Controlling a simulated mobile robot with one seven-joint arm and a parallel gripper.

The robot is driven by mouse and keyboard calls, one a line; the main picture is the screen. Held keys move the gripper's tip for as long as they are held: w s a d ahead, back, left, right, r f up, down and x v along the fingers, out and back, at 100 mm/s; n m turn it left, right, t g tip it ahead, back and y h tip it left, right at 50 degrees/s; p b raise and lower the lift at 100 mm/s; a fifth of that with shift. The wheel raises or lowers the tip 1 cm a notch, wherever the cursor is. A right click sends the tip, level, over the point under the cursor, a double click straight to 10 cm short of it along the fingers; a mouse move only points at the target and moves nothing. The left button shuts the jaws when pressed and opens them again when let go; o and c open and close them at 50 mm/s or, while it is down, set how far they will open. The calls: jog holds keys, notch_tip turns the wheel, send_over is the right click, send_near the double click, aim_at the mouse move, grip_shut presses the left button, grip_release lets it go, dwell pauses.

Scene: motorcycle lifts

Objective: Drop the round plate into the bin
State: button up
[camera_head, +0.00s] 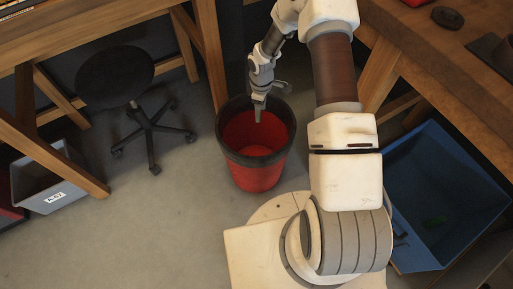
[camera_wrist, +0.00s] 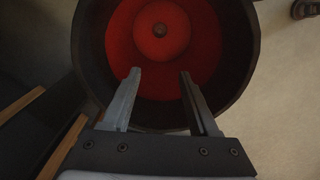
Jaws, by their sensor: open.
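The bin (camera_head: 233,110) is red with a dark rim and stands on the floor between the two benches. It fills much of the wrist view, where its dark rim (camera_wrist: 238,75) rings a red inside. A round red disc (camera_wrist: 190,35) with a small raised centre lies low inside it. I cannot tell for sure whether this is the round plate or the bin's floor. My gripper (camera_head: 259,115) is over the bin's opening, pointing down. In the wrist view, its two fingers (camera_wrist: 160,78) are apart with nothing between them.
A black stool (camera_head: 115,78) on casters stands left of the bin. A grey crate (camera_head: 62,200) sits under the left bench (camera_head: 75,40). A large blue bin (camera_head: 440,175) is at the right below the brown bench (camera_head: 440,70). The floor at lower left is clear.

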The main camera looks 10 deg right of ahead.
notch_tip(320, 180, up, 14)
jog(key=p, duration=0.4)
jog(key=shift+r, duration=0.1)
